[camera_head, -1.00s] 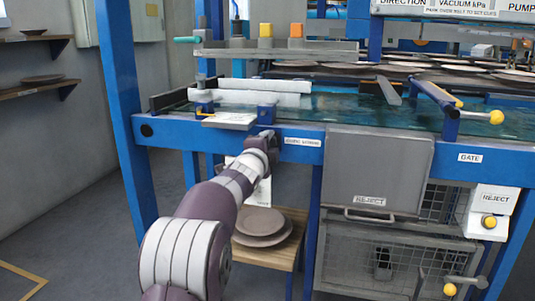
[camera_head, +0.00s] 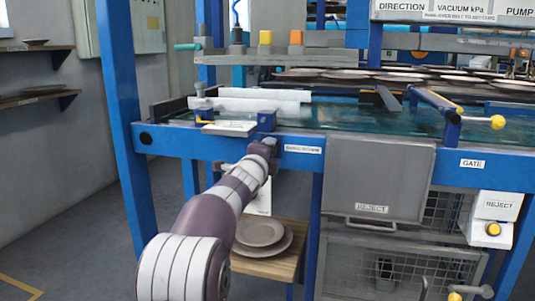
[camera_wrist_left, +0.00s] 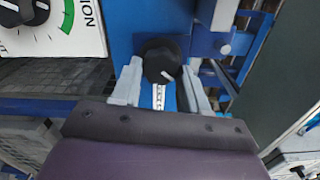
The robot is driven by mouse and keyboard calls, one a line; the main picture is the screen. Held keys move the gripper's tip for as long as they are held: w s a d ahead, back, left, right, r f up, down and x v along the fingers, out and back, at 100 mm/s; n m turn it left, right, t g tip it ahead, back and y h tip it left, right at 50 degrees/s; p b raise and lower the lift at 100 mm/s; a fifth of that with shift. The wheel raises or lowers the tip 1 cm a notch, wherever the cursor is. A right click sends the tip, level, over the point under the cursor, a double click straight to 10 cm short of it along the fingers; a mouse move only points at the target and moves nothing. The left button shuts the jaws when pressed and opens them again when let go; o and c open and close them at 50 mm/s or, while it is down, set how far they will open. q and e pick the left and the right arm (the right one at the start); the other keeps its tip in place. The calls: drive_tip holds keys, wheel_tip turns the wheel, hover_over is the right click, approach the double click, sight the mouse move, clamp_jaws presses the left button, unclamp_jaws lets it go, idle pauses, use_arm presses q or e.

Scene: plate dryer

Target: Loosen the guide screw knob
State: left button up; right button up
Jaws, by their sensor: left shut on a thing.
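In the head view my left gripper (camera_head: 270,143) is at the blue front rail, beside the guide screw label (camera_head: 303,150). The knob is mostly hidden there by my gripper and wrist.
A reject box (camera_head: 376,182) hangs under the rail to the right. A wooden shelf (camera_head: 280,271) with stacked plates stands below my arm. A yellow-knobbed lever (camera_head: 497,122) juts out at the right. A panel with dark knobs (camera_wrist_left: 55,25) sits upper left in the wrist view.

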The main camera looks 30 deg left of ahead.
use_arm(q)
drive_tip(key=o, duration=1)
drive_tip(key=p+v, duration=0.1)
drive_tip(key=v, duration=1.1)
drive_tip(key=shift+s+f+p, duration=0.1)
drive_tip(key=shift+s+p, duration=0.2)
drive_tip(key=shift+s, duration=0.1)
